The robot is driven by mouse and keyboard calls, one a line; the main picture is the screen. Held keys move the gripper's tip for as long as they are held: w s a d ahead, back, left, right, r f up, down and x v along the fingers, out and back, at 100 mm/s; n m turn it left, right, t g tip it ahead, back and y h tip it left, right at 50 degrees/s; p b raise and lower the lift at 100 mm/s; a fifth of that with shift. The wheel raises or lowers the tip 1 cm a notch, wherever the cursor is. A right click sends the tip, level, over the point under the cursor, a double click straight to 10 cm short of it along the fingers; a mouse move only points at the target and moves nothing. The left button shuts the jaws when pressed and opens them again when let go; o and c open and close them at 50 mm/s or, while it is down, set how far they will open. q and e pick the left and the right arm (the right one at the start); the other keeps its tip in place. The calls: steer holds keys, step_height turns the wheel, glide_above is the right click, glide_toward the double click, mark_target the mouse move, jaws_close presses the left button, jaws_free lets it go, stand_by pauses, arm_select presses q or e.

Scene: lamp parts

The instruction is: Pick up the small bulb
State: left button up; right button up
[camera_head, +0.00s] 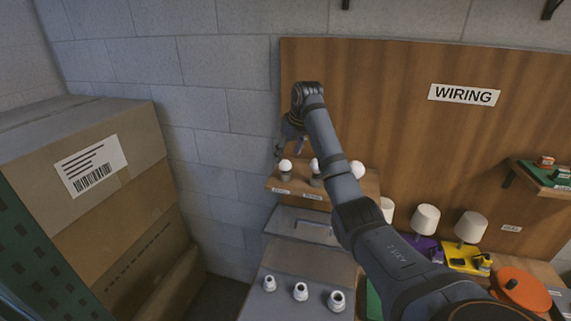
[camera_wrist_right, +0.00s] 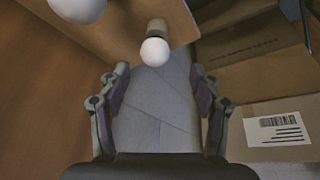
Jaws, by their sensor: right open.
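The small bulb (camera_head: 285,165) is white and round, with a grey-brown base. It stands upright at the left end of a small wooden shelf (camera_head: 368,186) in the head view. In the right wrist view the small bulb (camera_wrist_right: 155,51) shows just beyond and between the fingertips, apart from both fingers. My right gripper (camera_head: 283,147) is above the left end of the shelf; its fingers (camera_wrist_right: 159,72) are open and empty. A middle bulb (camera_head: 315,165) is partly covered by my right arm, and a larger bulb (camera_head: 357,169) stands to its right. My left gripper is not in view.
A wooden board with a WIRING sign (camera_head: 465,94) stands behind the shelf. Stacked cardboard boxes (camera_head: 75,190) fill the left. White sockets (camera_head: 300,291) stand on a grey surface below the shelf. Several lamps, one on a yellow base (camera_head: 461,259), stand at lower right.

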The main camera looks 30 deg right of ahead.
mark_target(285, 161)
steer(key=shift+w+d+f, duration=0.2)
steer(key=shift+w+f, duration=0.25)
steer(key=shift+f, duration=0.15)
steer(key=shift+w+d+f, duration=0.2)
steer(key=shift+w+f, duration=0.2)
steer(key=shift+f, duration=0.2)
steer(key=shift+w+f+p, duration=0.25)
steer(key=shift+f+p, duration=0.05)
steer(key=shift+p, duration=0.25)
steer(key=p+x, duration=0.2)
steer(key=shift+s+a+f+p, duration=0.15)
steer(key=shift+p, duration=0.15)
steer(key=shift+x, duration=1)
steer(key=shift+f, duration=0.15)
steer(key=c, duration=0.6)
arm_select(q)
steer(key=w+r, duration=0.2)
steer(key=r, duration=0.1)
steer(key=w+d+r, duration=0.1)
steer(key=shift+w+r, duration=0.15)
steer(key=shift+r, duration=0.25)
arm_select(e)
steer(key=c, duration=0.5)
